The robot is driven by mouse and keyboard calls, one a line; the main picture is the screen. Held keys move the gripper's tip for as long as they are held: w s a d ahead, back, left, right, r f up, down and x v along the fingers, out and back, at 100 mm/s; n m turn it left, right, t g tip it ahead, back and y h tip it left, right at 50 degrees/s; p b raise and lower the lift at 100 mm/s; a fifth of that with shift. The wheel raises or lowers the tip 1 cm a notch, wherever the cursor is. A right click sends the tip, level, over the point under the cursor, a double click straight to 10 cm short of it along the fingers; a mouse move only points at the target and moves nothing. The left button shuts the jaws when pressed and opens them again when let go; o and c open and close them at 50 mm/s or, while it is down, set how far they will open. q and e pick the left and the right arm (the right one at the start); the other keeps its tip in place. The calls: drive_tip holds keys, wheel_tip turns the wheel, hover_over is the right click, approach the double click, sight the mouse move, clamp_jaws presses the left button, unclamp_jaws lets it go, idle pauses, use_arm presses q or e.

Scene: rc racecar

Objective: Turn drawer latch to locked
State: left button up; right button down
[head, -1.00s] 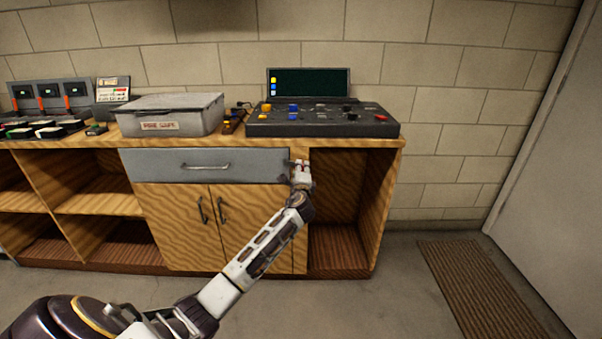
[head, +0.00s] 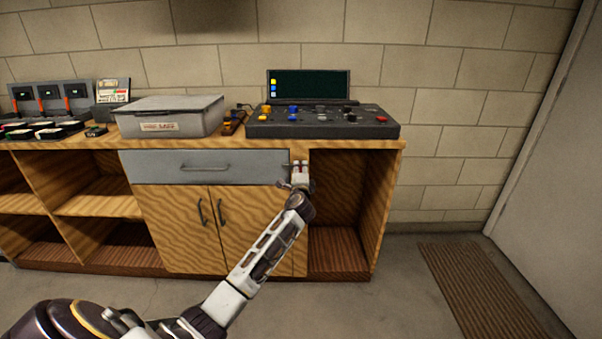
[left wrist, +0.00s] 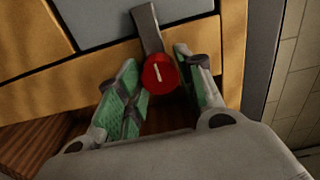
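The grey drawer (head: 160,166) is flush in the wooden bench, below its top. The latch shows in the left wrist view as a red round knob (left wrist: 159,76) with a short white mark, and a dark grey bar (left wrist: 147,28) runs from it up over the drawer's edge. My left gripper (head: 300,168) is at the drawer's right end. In the left wrist view its green-padded fingers (left wrist: 157,60) are apart, one on each side of the knob. I cannot tell whether either finger touches it. In the head view the gripper hides the latch. My right gripper is out of view.
A grey lidded box (head: 169,117) and a black control panel (head: 322,121) with a screen behind it stand on the bench top. Cupboard doors (head: 181,220) are shut below the drawer. An open compartment (head: 338,211) lies right of my gripper.

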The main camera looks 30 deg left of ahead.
use_arm(q)
drive_tip(key=shift+o, duration=1.1)
drive_tip(key=shift+s+d, duration=0.1)
drive_tip(key=v, duration=1.1)
drive_tip(key=shift+s, duration=0.35)
drive_tip(key=shift+d, duration=0.1)
